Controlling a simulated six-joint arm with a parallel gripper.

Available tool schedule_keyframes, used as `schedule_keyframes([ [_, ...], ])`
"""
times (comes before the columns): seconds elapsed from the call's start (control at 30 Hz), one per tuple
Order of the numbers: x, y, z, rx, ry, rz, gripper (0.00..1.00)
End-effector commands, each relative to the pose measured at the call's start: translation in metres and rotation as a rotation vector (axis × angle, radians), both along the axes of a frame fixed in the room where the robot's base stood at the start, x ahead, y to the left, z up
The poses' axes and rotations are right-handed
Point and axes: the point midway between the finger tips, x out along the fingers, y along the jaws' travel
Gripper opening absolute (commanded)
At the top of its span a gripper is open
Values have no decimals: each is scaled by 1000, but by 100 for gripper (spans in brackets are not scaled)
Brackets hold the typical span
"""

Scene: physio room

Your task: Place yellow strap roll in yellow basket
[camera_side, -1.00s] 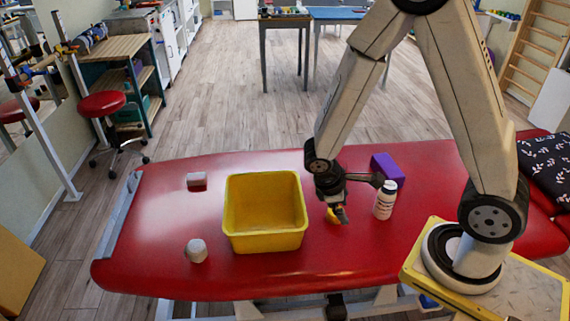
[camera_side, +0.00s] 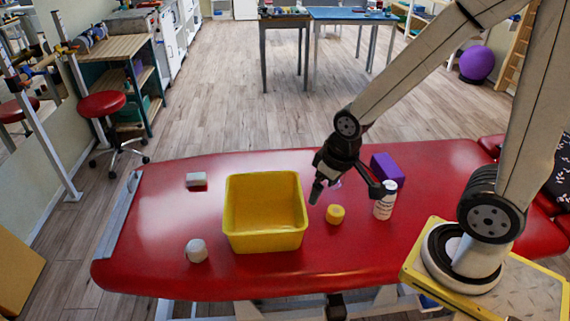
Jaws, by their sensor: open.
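The yellow strap roll (camera_side: 335,214) stands on the red padded table, just right of the yellow basket (camera_side: 265,243). The basket is open at the top and I see nothing in it. My gripper (camera_side: 334,191) is open and empty. It is above and slightly behind the roll, apart from it, with its fingers spread and pointing down.
A white bottle (camera_side: 385,201) stands right of the roll, close to my gripper's right finger. A purple block (camera_side: 387,167) lies behind it. A white roll (camera_side: 196,251) and a small white-and-red item (camera_side: 196,180) lie left of the basket. The red table (camera_side: 150,240) is clear at far left.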

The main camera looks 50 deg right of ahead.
Motion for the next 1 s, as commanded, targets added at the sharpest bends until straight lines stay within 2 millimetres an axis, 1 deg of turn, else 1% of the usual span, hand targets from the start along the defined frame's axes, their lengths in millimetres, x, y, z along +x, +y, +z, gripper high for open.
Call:
schedule_keyframes([
  [0.27,1,-1,-1,1,3,-8,100],
  [0.47,12,-11,-9,14,17,-84,100],
  [0.67,32,-35,-28,40,47,-250,100],
  [0.83,49,-62,-53,68,73,-424,100],
  [1.0,61,-91,-81,94,101,-599,100],
])
